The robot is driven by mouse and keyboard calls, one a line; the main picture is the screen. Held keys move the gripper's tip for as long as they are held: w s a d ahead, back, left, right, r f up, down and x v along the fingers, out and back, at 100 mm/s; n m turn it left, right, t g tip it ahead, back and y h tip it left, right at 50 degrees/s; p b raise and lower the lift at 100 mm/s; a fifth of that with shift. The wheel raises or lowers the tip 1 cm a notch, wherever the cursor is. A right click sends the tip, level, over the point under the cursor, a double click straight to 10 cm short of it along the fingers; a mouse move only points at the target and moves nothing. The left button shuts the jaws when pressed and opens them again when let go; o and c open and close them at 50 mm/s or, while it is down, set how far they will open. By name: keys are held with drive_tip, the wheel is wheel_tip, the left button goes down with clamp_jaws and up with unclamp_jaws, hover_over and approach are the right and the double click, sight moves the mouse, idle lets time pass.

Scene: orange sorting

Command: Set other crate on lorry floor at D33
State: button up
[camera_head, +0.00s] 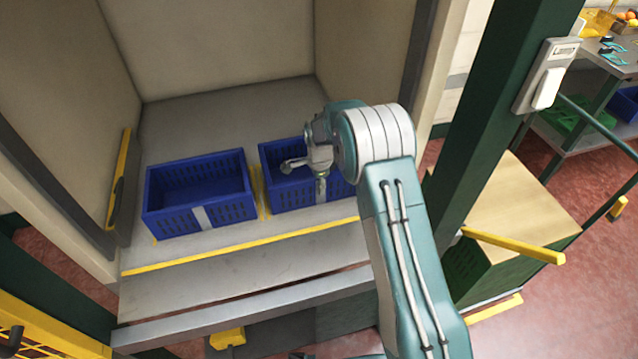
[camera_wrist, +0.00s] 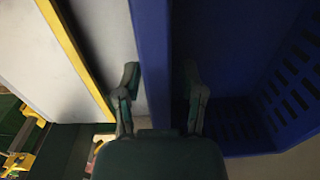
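Two blue crates stand side by side on the grey lorry floor (camera_head: 240,98) in the head view. The left crate (camera_head: 180,218) is upright and looks empty. The right crate (camera_head: 285,197) is upright beside it, partly hidden by my arm. My gripper (camera_head: 305,176) is at the right crate. In the wrist view, my gripper (camera_wrist: 160,70) has its fingers apart on either side of a blue crate wall (camera_wrist: 151,50). A gap shows between the wall and the right finger, inside the crate. No D33 label is readable.
A yellow line (camera_head: 240,246) marks the floor's front edge. Lorry walls enclose the back and sides. A dark green post (camera_head: 490,110) and a wooden-topped box (camera_head: 525,200) stand at the right. A narrow gap with yellow marking separates the crates. Floor behind them is clear.

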drive_tip(key=shift+a, duration=0.25)
wheel_tip(320, 180, up, 12)
drive_tip(key=shift+s+f, duration=0.1)
idle(0.4)
wheel_tip(320, 180, up, 9)
idle(1.0)
